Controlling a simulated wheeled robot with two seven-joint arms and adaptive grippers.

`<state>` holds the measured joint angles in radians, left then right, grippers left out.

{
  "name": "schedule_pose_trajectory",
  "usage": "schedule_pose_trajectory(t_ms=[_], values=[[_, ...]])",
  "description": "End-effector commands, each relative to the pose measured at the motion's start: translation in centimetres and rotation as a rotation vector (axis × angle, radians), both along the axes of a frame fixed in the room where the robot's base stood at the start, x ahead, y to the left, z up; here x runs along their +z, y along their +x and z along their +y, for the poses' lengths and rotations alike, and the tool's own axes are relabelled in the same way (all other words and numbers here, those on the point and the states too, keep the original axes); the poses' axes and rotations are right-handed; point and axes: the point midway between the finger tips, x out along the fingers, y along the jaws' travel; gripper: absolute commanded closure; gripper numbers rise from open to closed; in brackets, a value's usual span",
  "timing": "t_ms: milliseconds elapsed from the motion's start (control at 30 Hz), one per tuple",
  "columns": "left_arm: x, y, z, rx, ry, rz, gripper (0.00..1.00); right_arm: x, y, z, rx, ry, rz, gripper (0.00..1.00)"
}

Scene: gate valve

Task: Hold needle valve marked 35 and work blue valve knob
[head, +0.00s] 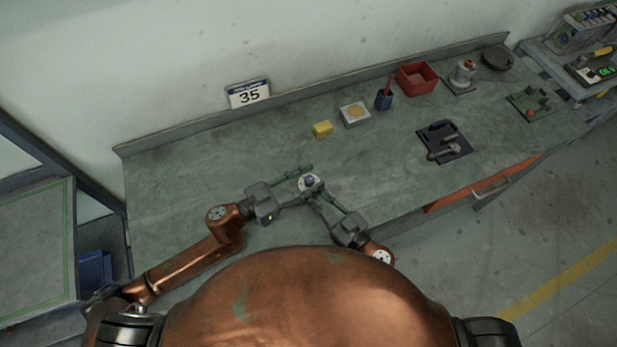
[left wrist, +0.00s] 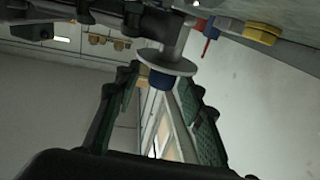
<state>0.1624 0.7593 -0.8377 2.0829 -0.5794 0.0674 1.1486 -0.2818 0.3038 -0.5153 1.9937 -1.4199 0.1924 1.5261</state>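The needle valve (head: 308,185) is near the bench's front edge, a pale round disc with a blue knob (head: 310,180). In the left wrist view the blue knob (left wrist: 162,83) sits below the pale disc (left wrist: 166,62). My left gripper (head: 298,190) comes from the left. Its green-padded fingers (left wrist: 160,86) stand apart on either side of the knob, with a gap showing at least on the left. My right gripper (head: 316,196) reaches the valve from below right. Its fingertips are small and partly hidden there, so its grip is unclear. A placard reading 35 (head: 249,94) stands at the wall.
The bench's left part is clear. An orange-fronted drawer (head: 485,184) is below the right front edge.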

Motion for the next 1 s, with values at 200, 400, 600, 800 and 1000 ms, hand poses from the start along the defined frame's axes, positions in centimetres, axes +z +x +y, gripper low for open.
schedule_pose_trajectory(t_ms=[200,400,600,800,1000], values=[[0.0,0.0,0.0,0.000,0.000,0.000,0.62,0.0,0.0,0.0,0.000,0.000,0.000,1.00],[-0.1,-0.5,1.0,0.001,0.000,0.002,0.62,0.0,0.0,0.0,-0.001,0.000,0.000,1.00],[-0.2,-2.5,4.3,0.002,0.003,0.004,0.62,0.0,0.0,0.0,-0.001,0.000,0.000,1.00],[-0.2,-4.5,7.8,0.002,0.002,0.005,0.62,0.0,0.0,0.0,-0.001,0.000,0.000,1.00],[-0.1,-5.7,9.9,0.001,0.000,0.001,0.62,0.0,0.0,0.0,0.000,0.000,0.000,1.00]])
